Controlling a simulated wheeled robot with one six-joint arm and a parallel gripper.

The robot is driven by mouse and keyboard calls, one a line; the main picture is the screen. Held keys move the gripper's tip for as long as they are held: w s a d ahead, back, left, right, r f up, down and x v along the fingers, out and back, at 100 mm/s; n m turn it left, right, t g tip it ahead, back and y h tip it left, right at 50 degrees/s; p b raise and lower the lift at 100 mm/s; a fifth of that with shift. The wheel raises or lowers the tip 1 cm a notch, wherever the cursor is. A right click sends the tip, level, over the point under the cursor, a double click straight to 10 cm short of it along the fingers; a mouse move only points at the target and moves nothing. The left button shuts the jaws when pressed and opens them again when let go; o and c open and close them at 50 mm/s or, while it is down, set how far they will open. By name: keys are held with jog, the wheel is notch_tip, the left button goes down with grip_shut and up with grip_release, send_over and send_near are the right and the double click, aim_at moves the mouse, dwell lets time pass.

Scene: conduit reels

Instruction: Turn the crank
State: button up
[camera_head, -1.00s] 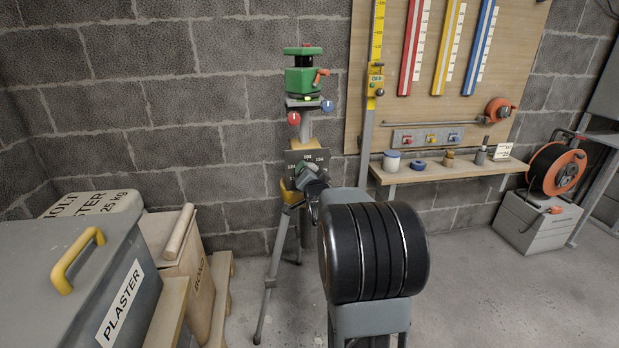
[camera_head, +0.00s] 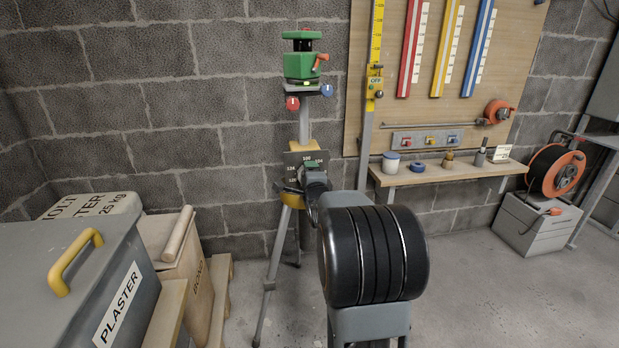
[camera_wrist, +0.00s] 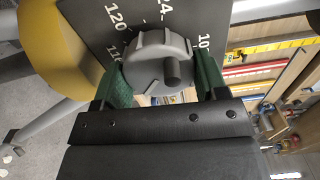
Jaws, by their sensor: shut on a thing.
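The crank (camera_wrist: 150,60) is a grey lobed knob with a dark round stub, in front of a dark plate with white numbers (camera_wrist: 98,35). In the wrist view my gripper (camera_wrist: 160,85) has its green fingers on either side of the knob, shut on it. In the head view my gripper (camera_head: 314,172) is at the plate (camera_head: 297,157) on a tripod; my arm hides most of the crank.
A yellow staff (camera_head: 376,60) with a clamp stands right of the tripod. A shelf (camera_head: 430,180) with small items and a board with coloured rules are beyond. A grey plaster bin (camera_head: 70,270) and a crate are at left. The floor to the right is partly clear.

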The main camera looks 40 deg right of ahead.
jog(key=shift+m, duration=1.1)
jog(key=o, duration=0.9)
jog(key=p+v, duration=0.3)
jog(key=v, duration=1)
jog(key=shift+s+a, duration=0.25)
jog(key=shift+s, duration=0.05)
